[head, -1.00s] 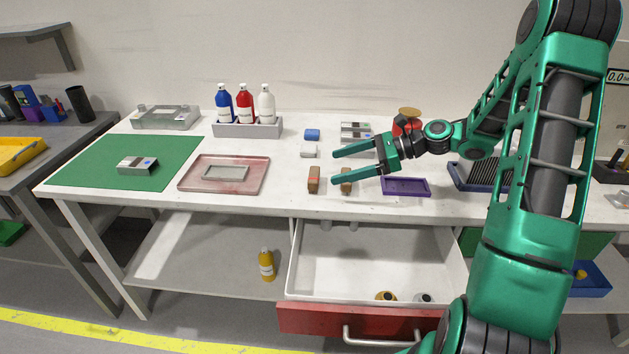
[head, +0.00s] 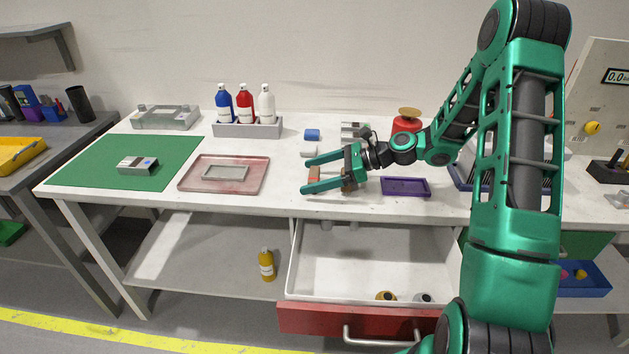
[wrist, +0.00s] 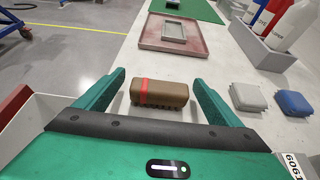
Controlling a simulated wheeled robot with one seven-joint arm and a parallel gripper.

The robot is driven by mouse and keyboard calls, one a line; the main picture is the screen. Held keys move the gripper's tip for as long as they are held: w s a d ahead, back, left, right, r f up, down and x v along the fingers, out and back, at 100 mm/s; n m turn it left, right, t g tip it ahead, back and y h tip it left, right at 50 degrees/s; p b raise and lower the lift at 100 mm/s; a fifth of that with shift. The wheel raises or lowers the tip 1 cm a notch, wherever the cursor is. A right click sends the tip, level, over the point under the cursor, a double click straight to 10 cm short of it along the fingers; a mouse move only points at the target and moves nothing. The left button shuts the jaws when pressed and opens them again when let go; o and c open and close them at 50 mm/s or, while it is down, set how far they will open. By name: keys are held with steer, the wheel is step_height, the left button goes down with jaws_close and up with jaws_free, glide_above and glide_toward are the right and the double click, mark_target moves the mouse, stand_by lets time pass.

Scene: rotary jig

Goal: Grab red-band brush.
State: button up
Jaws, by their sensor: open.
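The red-band brush (wrist: 172,93) is a brown block with a red band near its left end and dark bristles below. It lies on the white table, between the two fingers of my gripper (wrist: 159,78) in the wrist view, with a gap to each finger. In the head view the brush (head: 314,174) shows between the green fingers of my gripper (head: 304,176), partly covered by them. My gripper is open and empty.
A pink tray (head: 262,178) lies to the left and a purple tray (head: 406,188) to the right. White (wrist: 247,97) and blue (wrist: 293,103) blocks lie right of the gripper in the wrist view. An open red-front drawer (head: 310,318) juts out below the table.

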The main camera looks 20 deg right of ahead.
steer(key=c, duration=1.2)
steer(key=shift+o, duration=0.2)
